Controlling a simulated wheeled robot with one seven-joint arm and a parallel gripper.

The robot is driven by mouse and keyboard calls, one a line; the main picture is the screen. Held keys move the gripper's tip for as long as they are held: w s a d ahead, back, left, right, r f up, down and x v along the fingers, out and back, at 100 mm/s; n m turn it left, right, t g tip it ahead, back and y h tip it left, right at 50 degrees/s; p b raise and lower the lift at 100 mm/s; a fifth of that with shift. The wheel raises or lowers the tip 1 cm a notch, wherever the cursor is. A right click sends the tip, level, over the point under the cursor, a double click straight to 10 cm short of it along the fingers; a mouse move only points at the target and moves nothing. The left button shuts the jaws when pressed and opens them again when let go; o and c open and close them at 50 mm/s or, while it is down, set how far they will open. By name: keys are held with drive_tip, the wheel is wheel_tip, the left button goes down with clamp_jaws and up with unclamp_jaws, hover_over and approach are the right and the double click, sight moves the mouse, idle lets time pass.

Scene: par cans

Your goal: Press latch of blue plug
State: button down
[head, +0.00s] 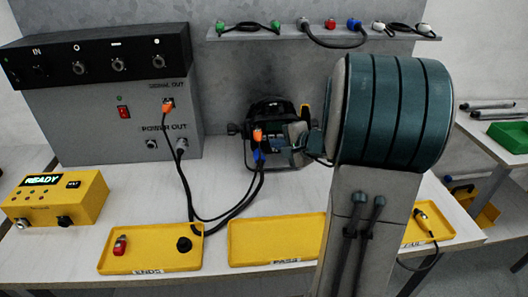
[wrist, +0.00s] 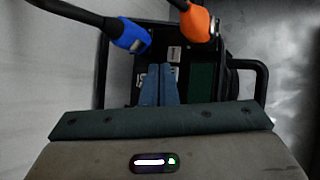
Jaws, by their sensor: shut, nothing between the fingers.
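The blue plug (head: 259,155) sits at the back of a black par can (head: 268,110), just below an orange plug (head: 258,135). In the wrist view the blue plug (wrist: 134,38) is at upper left with its cable running off up and left. The orange plug (wrist: 196,22) is at upper right. My gripper (wrist: 159,70) is shut and empty, its tips below and right of the blue plug in that view, apparently apart from it. In the head view my gripper (head: 287,150) is just right of the blue plug.
Black cables loop from the plugs to the grey power box (head: 115,115) at left. Yellow trays (head: 270,243) line the table front. A yellow box reading READY (head: 55,197) stands at left. A shelf (head: 320,33) with plugs hangs behind.

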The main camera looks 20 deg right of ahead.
drive_tip(key=d+r, duration=0.1)
drive_tip(key=d+r+p, duration=0.1)
drive_tip(key=shift+s+d+r, duration=0.3)
drive_tip(key=shift+s, duration=0.1)
idle(0.3)
